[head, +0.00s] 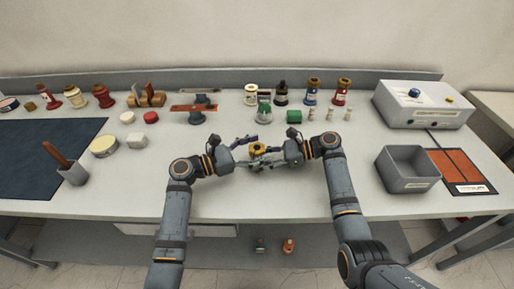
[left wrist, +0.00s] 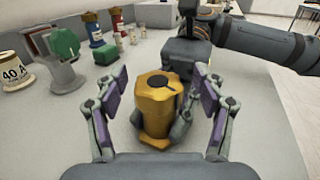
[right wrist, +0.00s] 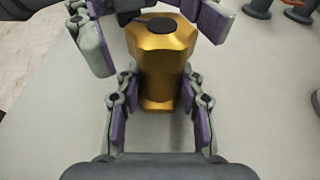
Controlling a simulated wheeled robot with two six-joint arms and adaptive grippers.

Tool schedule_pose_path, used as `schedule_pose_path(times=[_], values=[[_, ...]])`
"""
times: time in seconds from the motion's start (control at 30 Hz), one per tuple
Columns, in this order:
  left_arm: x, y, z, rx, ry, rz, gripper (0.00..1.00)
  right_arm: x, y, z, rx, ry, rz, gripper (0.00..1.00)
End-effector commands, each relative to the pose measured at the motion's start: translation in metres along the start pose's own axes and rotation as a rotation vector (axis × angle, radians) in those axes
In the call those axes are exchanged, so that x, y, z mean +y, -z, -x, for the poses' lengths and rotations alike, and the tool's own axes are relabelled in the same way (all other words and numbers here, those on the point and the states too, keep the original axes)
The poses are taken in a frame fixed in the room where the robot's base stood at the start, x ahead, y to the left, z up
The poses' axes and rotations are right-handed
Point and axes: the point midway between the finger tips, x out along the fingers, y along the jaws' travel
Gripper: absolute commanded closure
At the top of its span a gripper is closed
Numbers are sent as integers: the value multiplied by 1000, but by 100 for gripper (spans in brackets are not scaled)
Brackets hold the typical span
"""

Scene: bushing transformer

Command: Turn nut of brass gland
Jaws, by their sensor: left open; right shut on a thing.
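The brass gland (head: 257,149) is upright near the front middle of the bench, between my two grippers. Its faceted nut with a dark round top fills the middle of the left wrist view (left wrist: 154,88) and shows in the right wrist view (right wrist: 160,45). My right gripper (right wrist: 157,115) is shut on the gland's lower body. My left gripper (left wrist: 163,85) is open, with its purple-padded fingers on either side of the nut and gaps visible beside it. Whether the gland's base touches the bench is hard to tell.
A grey open bin (head: 407,170) and a white box with a blue knob (head: 422,104) stand at the right. A green block (head: 294,117) and several bottles and small parts stand behind the grippers. A dark mat (head: 45,155) lies at the left. The bench front is clear.

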Motion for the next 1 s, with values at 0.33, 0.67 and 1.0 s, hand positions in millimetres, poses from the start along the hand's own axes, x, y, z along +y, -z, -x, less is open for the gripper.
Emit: schedule_pose_path(times=[0.33, 0.67, 1.0], values=[[0, 1, -2, 0, 0, 0, 41, 2, 7, 0, 11, -1, -10, 79], [-1, 1, -2, 0, 2, 1, 86, 1, 8, 0, 11, 0, -10, 79], [-3, 2, -2, -2, -206, 6, 86, 1, 7, -1, 10, 1, -11, 79]])
